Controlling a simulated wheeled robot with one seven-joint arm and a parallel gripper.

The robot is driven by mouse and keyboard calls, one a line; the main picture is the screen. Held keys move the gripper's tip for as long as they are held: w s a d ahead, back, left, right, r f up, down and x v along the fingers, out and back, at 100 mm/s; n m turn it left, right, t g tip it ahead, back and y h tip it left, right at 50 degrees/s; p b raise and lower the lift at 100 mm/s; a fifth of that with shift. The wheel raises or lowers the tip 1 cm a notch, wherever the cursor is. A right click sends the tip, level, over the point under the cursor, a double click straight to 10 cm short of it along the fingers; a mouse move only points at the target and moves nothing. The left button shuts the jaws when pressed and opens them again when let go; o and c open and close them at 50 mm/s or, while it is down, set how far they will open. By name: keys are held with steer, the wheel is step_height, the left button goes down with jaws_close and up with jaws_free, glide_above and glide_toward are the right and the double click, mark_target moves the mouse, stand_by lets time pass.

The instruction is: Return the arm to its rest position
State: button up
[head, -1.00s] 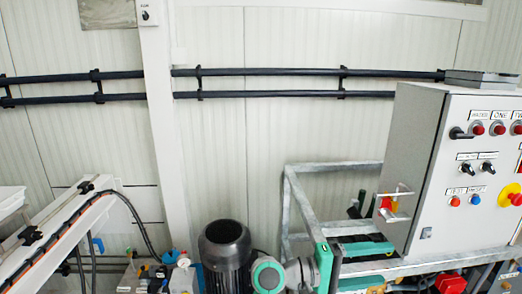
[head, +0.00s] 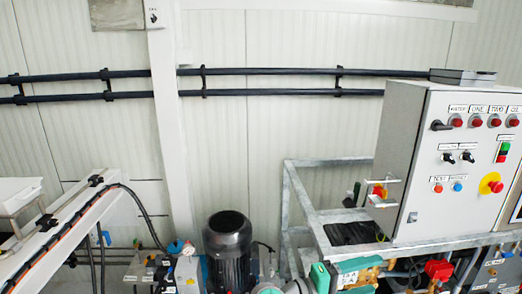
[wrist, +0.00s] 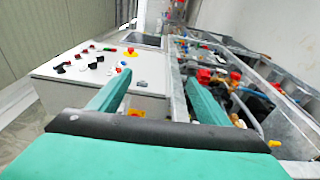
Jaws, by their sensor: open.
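My gripper (wrist: 155,95) shows in the wrist view, its two teal fingers spread apart with nothing between them. The grey control cabinet (wrist: 135,78) lies beyond the fingers, apart from them as far as I can tell. In the head view the same cabinet (head: 425,165) stands upright at the right, with red, blue and green buttons and a red-and-yellow stop button (head: 491,183) on its front.
A metal frame (head: 300,200) with pump parts stands below and left of the cabinet. A black motor (head: 228,240) is at the bottom middle. A white sloping beam (head: 70,225) with cables is at the left. Dark pipes (head: 270,71) run along the wall.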

steer(key=a+f+n+t+y, duration=0.2)
steer(key=a+f+t, duration=0.1)
steer(key=f, duration=0.5)
steer(key=a+f+n+t+y, duration=0.2)
steer(key=f+t, duration=0.1)
steer(key=f, duration=0.5)
steer(key=s+a+f+n+t+y, duration=0.1)
steer(key=s+a+f+t+y, duration=0.3)
steer(key=s+a+f+y, duration=0.55)
steer(key=s+a+f+m+y, duration=0.1)
steer(key=s+a+f, duration=0.25)
steer(key=s, duration=0.45)
steer(key=s+a+f+m+y, duration=0.1)
steer(key=s+a+f+y, duration=0.1)
steer(key=s+a, duration=0.45)
steer(key=s+a+r+m+t+y, duration=0.1)
steer(key=s+r+m, duration=0.5)
steer(key=s, duration=0.8)
steer(key=shift+a+r, duration=0.2)
steer(key=shift+r, duration=0.5)
